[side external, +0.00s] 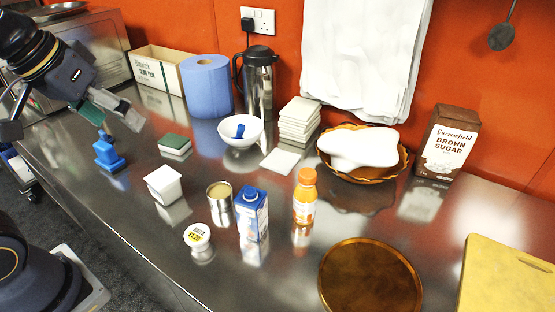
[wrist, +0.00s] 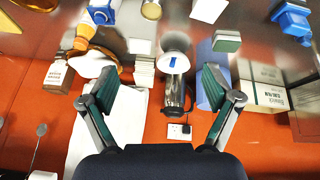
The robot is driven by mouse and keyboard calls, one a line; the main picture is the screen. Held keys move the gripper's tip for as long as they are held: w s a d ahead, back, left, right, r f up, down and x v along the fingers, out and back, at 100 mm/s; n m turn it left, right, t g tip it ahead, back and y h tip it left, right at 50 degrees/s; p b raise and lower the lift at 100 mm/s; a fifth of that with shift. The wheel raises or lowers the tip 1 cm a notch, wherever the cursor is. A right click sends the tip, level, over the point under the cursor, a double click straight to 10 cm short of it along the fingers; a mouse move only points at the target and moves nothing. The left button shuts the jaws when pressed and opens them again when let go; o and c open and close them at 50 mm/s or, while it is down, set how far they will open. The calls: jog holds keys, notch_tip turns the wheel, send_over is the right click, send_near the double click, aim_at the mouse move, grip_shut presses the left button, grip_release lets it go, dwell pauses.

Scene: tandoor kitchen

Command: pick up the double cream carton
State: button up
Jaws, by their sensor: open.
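My gripper (side external: 112,112) is open and empty at the upper left, above the counter and well apart from the carton. In the wrist view my gripper (wrist: 159,88) has its two fingers spread wide with nothing between them.
A white tub (side external: 163,185), sponge (side external: 174,144) and blue object (side external: 108,153) lie toward my gripper. A brown round tray (side external: 370,280) lies front right.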

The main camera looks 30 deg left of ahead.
jog(key=w+d+r+g, duration=0.1)
jog(key=w+d, duration=0.2)
jog(key=w, duration=0.3)
jog(key=g, duration=0.4)
send_over(251, 190)
jog(key=shift+m, duration=0.3)
notch_tip(251, 190, down, 11)
jog(key=shift+d+f, duration=0.1)
notch_tip(251, 190, down, 10)
jog(key=shift+s+f, duration=0.2)
jog(key=shift+f, duration=2.75)
jog(key=c, duration=1.5)
